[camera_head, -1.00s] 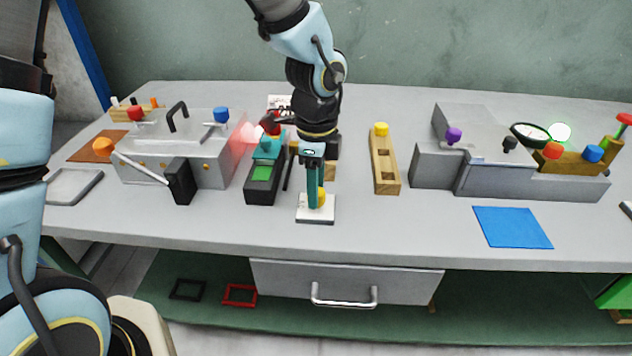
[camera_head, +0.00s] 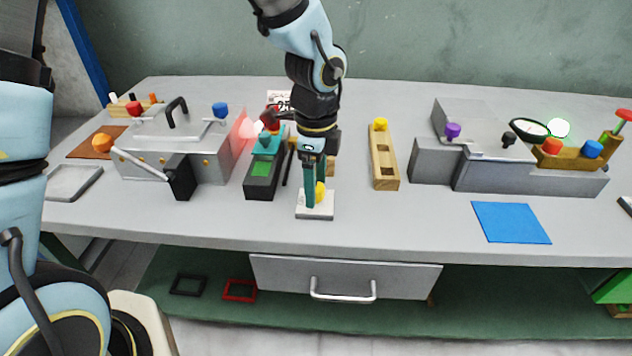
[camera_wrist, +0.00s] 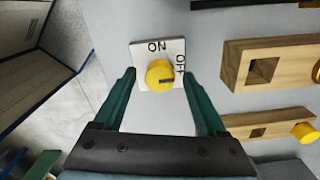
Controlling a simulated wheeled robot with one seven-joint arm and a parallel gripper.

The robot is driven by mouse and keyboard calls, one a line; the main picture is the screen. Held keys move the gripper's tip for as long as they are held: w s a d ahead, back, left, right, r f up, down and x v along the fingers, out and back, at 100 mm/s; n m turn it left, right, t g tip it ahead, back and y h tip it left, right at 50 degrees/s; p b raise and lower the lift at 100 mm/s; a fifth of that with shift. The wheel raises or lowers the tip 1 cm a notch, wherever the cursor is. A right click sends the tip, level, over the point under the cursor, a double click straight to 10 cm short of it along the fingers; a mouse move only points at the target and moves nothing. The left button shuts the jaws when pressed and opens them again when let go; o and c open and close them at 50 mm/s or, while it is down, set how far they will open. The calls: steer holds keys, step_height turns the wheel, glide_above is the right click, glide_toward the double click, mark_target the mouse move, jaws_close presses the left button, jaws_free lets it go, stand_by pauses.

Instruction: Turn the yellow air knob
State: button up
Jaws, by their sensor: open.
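The yellow air knob (camera_wrist: 158,72) sits on a white plate (camera_wrist: 145,52) marked ON and OFF. In the wrist view the knob's dark pointer slot lies toward the right, on the OFF side. My gripper (camera_wrist: 158,77) points down with its green fingers open, one on each side of the knob. Gaps show between fingers and knob in that view. In the head view the knob (camera_head: 320,193) is partly hidden by the front finger of my gripper (camera_head: 314,198), and the plate (camera_head: 315,212) lies near the table's front edge.
A wooden block (camera_head: 383,165) with a yellow peg stands to the right. A teal and black device (camera_head: 264,165) and a grey press (camera_head: 145,150) stand to the left. Another grey press (camera_head: 480,160) and a blue mat (camera_head: 511,222) are at the right.

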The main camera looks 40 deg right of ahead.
step_height(320, 180, up, 11)
steer(key=shift+b, duration=0.3)
steer(key=shift+f, duration=0.15)
stand_by(0.6)
